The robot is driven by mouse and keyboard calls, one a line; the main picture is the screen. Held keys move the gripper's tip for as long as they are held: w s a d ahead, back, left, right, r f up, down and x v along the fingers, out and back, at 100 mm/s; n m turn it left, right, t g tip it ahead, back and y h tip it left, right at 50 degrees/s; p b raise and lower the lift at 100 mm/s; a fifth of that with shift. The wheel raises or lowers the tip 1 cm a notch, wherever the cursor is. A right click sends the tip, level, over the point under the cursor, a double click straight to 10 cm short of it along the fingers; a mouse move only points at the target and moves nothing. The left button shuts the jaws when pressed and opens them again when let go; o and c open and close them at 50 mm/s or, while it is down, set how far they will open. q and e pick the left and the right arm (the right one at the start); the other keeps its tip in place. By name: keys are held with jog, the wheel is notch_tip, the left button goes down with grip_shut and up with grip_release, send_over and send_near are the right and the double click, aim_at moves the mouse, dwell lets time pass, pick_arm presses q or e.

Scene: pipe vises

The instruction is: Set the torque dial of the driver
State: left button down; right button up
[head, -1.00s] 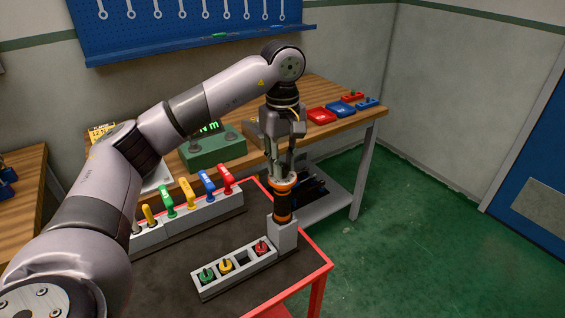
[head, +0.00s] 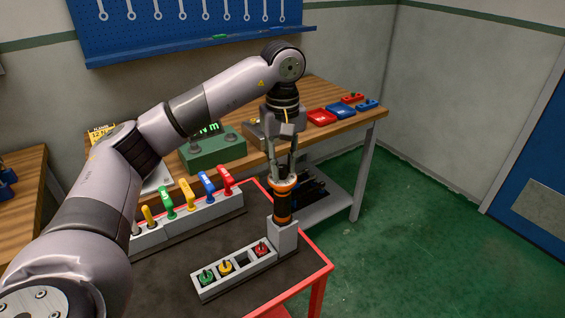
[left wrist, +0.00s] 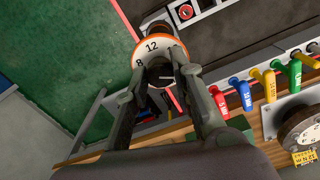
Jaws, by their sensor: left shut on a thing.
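The driver (head: 282,207) stands upright in a grey holder (head: 283,238) at the right end of the cart top. It has a dark body with orange bands. Its torque dial (left wrist: 151,47), a pale ring with an orange edge, shows the numbers 8 and 12 in the left wrist view. My left gripper (head: 283,176) points down from above, with its fingers shut on the dial at the driver's top. In the left wrist view the two fingers (left wrist: 160,72) reach to either side of the dial's centre. My right gripper is in neither view.
A grey rack (head: 213,290) with green, yellow and red bits stands in front of the driver. A rack of coloured-handle tools (head: 190,213) stands behind. A green box with a lit display (head: 213,150) sits on the wooden bench. Green floor lies open at right.

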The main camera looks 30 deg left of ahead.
aim_at(282, 167)
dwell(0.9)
pick_arm(q)
jog(key=c, duration=1.3)
grip_release()
jog(key=shift+c, duration=0.2)
jog(key=shift+r, duration=0.1)
notch_tip(282, 167, up, 12)
